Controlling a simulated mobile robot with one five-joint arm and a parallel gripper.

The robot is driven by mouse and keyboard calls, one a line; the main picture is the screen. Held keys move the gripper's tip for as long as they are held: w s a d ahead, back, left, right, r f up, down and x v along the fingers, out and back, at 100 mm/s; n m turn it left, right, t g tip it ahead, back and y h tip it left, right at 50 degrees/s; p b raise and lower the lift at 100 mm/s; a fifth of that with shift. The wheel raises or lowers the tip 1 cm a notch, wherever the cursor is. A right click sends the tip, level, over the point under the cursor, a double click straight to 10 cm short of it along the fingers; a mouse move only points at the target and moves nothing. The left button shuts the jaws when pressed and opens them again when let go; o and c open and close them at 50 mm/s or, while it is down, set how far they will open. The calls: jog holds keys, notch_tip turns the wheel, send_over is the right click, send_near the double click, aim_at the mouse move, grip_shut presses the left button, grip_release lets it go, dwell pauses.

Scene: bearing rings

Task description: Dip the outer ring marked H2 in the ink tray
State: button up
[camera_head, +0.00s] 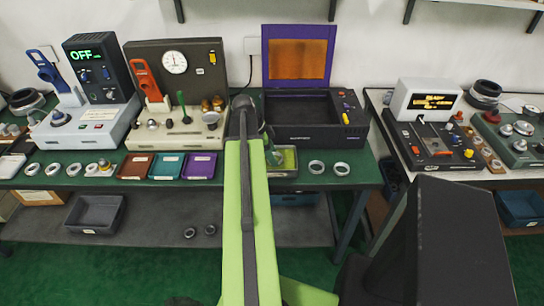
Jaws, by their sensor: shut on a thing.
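My gripper (272,156) shows only as a small dark part beside the green arm, low over a shallow metal tray. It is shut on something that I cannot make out. The tray (290,158) has a yellow-green inside and stands at the bench's front edge, partly hidden by my arm; it may be the ink tray. Two pale rings, one (316,167) and another (342,168), lie flat to its right. Several more rings (52,169) lie in a row at the far left. No H2 mark can be read on any ring.
Brown (136,166), teal (168,166) and purple (200,166) trays lie left of my arm. Behind stand a gauge machine (175,70) and a black box with a raised purple lid (295,32). A grey bin (94,212) sits on the lower shelf.

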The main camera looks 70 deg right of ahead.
jog(key=shift+f+b, duration=1.1)
jog(key=shift+f, duration=0.1)
jog(key=shift+r, duration=0.1)
dwell(1.4)
notch_tip(320, 180, up, 8)
jog(key=p, duration=0.8)
jog(key=shift+r+p, duration=0.25)
jog(key=shift+p, duration=0.1)
dwell(0.7)
